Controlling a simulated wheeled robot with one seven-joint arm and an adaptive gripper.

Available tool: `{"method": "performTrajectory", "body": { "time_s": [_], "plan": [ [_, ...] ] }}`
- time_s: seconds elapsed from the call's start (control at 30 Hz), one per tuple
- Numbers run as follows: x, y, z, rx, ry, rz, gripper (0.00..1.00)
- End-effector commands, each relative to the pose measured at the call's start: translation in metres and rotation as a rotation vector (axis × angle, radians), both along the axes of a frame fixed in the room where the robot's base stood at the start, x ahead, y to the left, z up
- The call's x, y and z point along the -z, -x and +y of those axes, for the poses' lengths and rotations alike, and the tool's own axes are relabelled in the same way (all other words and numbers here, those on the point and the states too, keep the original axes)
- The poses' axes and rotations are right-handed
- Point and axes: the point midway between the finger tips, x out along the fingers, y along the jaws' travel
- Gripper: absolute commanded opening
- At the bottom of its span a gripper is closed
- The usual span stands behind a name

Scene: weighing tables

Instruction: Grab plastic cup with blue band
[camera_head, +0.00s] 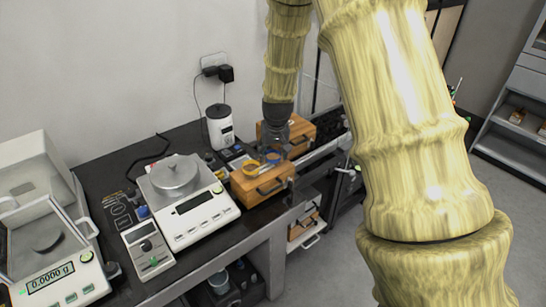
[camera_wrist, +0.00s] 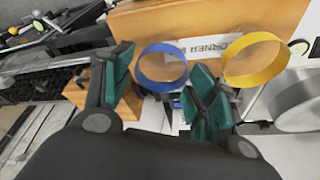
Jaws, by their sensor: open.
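The plastic cup with the blue band (camera_wrist: 163,82) shows in the wrist view mostly as a blue ring; its clear body is hard to make out. In the head view, its blue band (camera_head: 272,157) is small, on top of the front wooden drawer box. A similar cup with a yellow band (camera_wrist: 252,76) is to its right in the wrist view; its yellow band (camera_head: 250,169) is left of the blue one in the head view. My gripper (camera_wrist: 163,92) is open, with green pads left and right of the blue band. I cannot tell the remaining depth gap.
The front wooden drawer box (camera_head: 262,188) stands on the dark table, with another wooden box (camera_head: 300,128) behind it. Left of it are a balance (camera_head: 196,207) with a metal lidded pan and a glass-shielded balance (camera_head: 50,275). A white jar-like device (camera_head: 220,128) stands behind.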

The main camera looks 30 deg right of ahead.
Motion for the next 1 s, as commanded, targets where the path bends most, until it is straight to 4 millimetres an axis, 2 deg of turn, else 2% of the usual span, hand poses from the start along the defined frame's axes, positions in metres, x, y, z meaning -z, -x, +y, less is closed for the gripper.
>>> {"method": "performTrajectory", "body": {
  "time_s": [0.3,0.43,0.8,1.0],
  "plan": [
    [0.003,0.000,0.000,0.000,0.000,0.000,0.56],
    [0.003,-0.001,0.000,0.000,0.000,0.000,0.33],
    [0.002,-0.001,0.000,0.000,0.000,0.000,0.32],
    [-0.008,-0.001,0.000,-0.001,0.001,-0.001,0.32]
  ]
}}
